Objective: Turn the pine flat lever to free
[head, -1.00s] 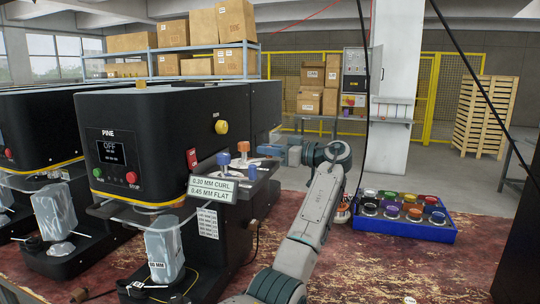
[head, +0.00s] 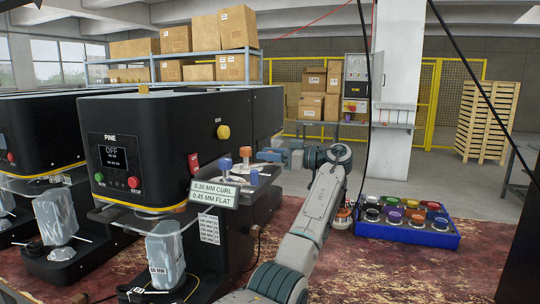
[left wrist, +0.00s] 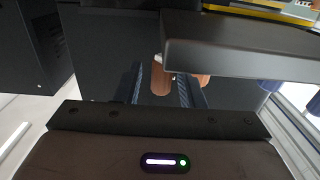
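The black PINE machine (head: 165,135) stands at left; its screen reads OFF. I cannot tell which lever is the flat one. My left gripper (head: 272,156) is just right of and behind the levers. In the left wrist view its fingers (left wrist: 163,88) are apart, with an orange-brown rounded piece (left wrist: 160,78) between them; contact is unclear. My right gripper is out of view.
A blue tray (head: 408,235) of several coloured-top round parts sits right of my left arm on the worn red table (head: 370,280). In the left wrist view, a dark slab (left wrist: 240,48) overhangs close to the right finger. More black machines stand at far left.

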